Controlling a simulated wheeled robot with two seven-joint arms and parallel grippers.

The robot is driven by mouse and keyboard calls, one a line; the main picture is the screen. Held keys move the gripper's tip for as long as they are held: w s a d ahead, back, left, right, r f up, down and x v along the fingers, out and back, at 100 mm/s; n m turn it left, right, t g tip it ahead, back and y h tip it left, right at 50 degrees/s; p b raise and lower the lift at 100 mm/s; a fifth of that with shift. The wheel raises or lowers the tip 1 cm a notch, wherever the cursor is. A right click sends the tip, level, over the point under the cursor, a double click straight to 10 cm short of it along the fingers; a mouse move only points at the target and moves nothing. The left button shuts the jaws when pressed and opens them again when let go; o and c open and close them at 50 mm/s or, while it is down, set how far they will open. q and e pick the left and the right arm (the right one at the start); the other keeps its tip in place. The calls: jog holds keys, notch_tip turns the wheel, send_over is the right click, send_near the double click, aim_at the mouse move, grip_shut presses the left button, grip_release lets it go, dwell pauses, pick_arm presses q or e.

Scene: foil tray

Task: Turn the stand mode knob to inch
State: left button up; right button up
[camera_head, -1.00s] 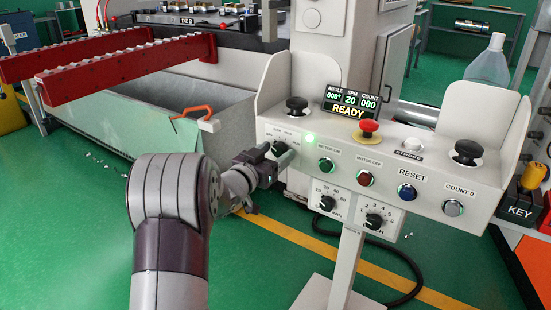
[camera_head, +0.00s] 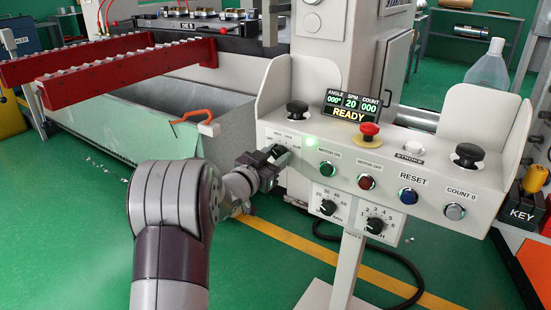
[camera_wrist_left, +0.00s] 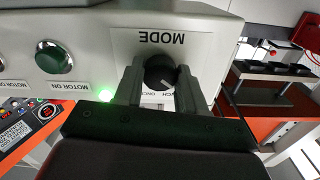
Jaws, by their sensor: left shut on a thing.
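The stand (camera_head: 370,160) is a pale control console with buttons and knobs. Its mode knob (camera_wrist_left: 160,73) is black and round, under an upside-down MODE label in the left wrist view. My left gripper (camera_head: 280,154) is at the console's left end; in the left wrist view its two fingers (camera_wrist_left: 158,88) stand on either side of the knob and are shut on it. A pale pointer line shows on the knob's face. Part of the lettering near the knob is hidden by the fingers, so the exact setting cannot be told. My right gripper is in neither view.
Close right of the knob are the green motor-on button (camera_head: 327,169) and red motor-off button (camera_head: 366,182). A black palm button (camera_head: 297,110) stands above. The display (camera_head: 351,104) reads READY. A grey bin (camera_head: 215,115) with an orange-handled tool (camera_head: 192,120) stands left.

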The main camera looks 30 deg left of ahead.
pick_arm(q)
jog(key=m+b, duration=0.1)
jog(key=m, duration=0.2)
jog(key=shift+f+m+b, duration=0.15)
jog(key=shift+m+b, duration=0.2)
jog(key=shift+m, duration=0.05)
jog(key=shift+m+b, duration=0.5)
jog(key=shift+m, duration=0.7)
jog(key=o, duration=1.1)
jog(key=shift+c, duration=0.2)
